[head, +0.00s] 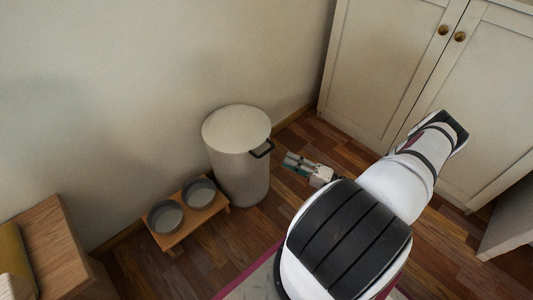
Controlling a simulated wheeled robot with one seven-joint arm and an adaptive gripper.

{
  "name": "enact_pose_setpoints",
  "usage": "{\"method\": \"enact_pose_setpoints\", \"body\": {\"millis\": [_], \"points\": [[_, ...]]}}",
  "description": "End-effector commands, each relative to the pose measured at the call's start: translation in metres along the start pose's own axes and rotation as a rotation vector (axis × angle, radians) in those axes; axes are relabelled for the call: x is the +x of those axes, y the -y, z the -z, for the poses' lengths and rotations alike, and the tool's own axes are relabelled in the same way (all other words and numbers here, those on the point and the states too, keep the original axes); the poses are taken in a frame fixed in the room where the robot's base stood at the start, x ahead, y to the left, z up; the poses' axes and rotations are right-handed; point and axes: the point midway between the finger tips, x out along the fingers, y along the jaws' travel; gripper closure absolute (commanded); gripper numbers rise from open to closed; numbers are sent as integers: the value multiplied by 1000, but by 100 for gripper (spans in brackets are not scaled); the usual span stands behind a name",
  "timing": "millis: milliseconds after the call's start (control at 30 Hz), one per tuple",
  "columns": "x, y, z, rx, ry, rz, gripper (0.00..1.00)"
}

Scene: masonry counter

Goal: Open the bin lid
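The bin (240,172) is a pale, round, upright can standing on the floor against the wall. Its bin lid (236,125) lies flat on top and is closed. A dark handle (263,150) sticks out from the lid's front right edge. My gripper (289,160) is just right of the bin and slightly below the handle in the picture, apparently apart from it. The gripper is small here, and I cannot tell whether its fingers are open or shut. My arm hides part of the floor to the right.
A low wooden stand (207,216) with two grey bowls sits at the bin's left. A wooden cabinet (48,240) is at lower left. Cream cupboards (385,65) with brass knobs stand at upper right. Wood floor (335,150) is clear between bin and cupboards. A rug (250,285) lies in front.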

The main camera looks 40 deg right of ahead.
Motion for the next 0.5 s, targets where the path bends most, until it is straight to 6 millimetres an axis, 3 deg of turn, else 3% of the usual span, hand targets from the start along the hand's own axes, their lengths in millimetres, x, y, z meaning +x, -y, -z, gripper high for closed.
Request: {"method": "enact_pose_setpoints", "body": {"millis": [300,500], "points": [[62,-1,-1,2,4,0,70],[86,-1,-1,2,2,-1,70]]}}
